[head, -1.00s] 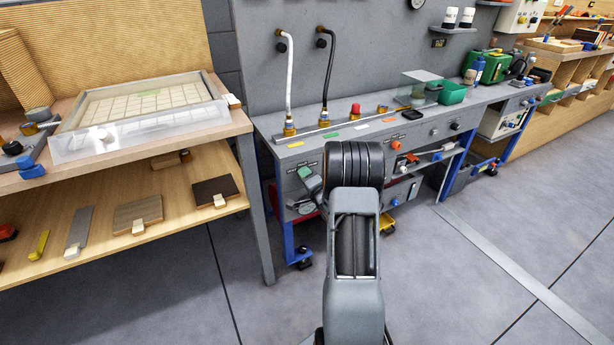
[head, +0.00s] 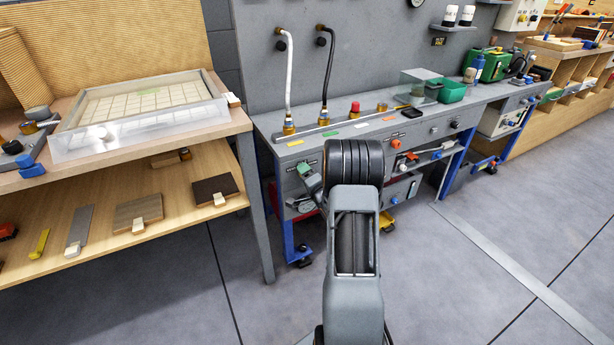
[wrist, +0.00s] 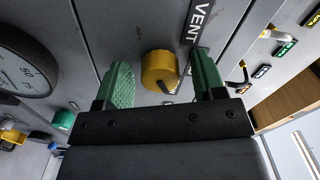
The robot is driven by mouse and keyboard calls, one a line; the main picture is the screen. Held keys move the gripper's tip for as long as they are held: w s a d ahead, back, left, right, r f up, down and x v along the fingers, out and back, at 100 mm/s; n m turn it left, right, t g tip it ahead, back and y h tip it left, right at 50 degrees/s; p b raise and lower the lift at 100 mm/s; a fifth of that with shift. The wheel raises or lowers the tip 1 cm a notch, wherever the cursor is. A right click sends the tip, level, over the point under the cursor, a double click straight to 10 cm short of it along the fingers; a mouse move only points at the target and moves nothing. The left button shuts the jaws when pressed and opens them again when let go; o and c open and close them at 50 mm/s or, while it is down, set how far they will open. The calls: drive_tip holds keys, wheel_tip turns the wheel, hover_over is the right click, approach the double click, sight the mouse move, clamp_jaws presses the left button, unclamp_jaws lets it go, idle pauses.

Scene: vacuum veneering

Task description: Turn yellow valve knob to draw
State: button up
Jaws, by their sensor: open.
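The yellow valve knob (wrist: 159,70) is on the grey panel in the wrist view, below and left of the white-on-black VENT label (wrist: 202,20). My gripper (wrist: 163,82) is open, with one green finger on each side of the knob. Gaps show between the knob and both fingers; the right finger is nearer. In the head view my arm hides the knob and most of my gripper at the front of the grey bench (head: 270,122).
A round pressure gauge (wrist: 22,65) is close on the left in the wrist view, with a green knob (wrist: 63,120) below it. Coloured levers and labels are at the upper right. A wooden table (head: 238,120) stands left of the bench. Floor in front is clear.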

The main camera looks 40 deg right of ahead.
drive_tip(key=s+a+p, duration=0.1)
drive_tip(key=s+p, duration=0.1)
drive_tip(key=s, duration=1.1)
drive_tip(key=shift+s+a, duration=0.4)
drive_tip(key=s+d+f+n+g+h, duration=0.1)
drive_tip(key=s+d+f+n+g, duration=0.15)
drive_tip(key=f+g, duration=0.55)
drive_tip(key=s+a+r+n+g+y+p, duration=0.1)
drive_tip(key=s+a+r+n+g+p, duration=0.1)
drive_tip(key=a+r+p, duration=0.6)
drive_tip(key=s+a+r+n+g+y+p, duration=0.1)
drive_tip(key=s+a+r+n+p, duration=0.3)
drive_tip(key=r, duration=1.8)
drive_tip(key=s+a+r+n+g+y+p, duration=0.1)
drive_tip(key=s+a+r+n+g+p, duration=0.2)
drive_tip(key=a+r+n+p, duration=0.4)
drive_tip(key=a+r+p, duration=0.6)
drive_tip(key=a+r, duration=0.2)
drive_tip(key=shift+s+a+n+y, duration=0.15)
drive_tip(key=shift+a+n+y, duration=0.2)
drive_tip(key=shift+y, duration=0.05)
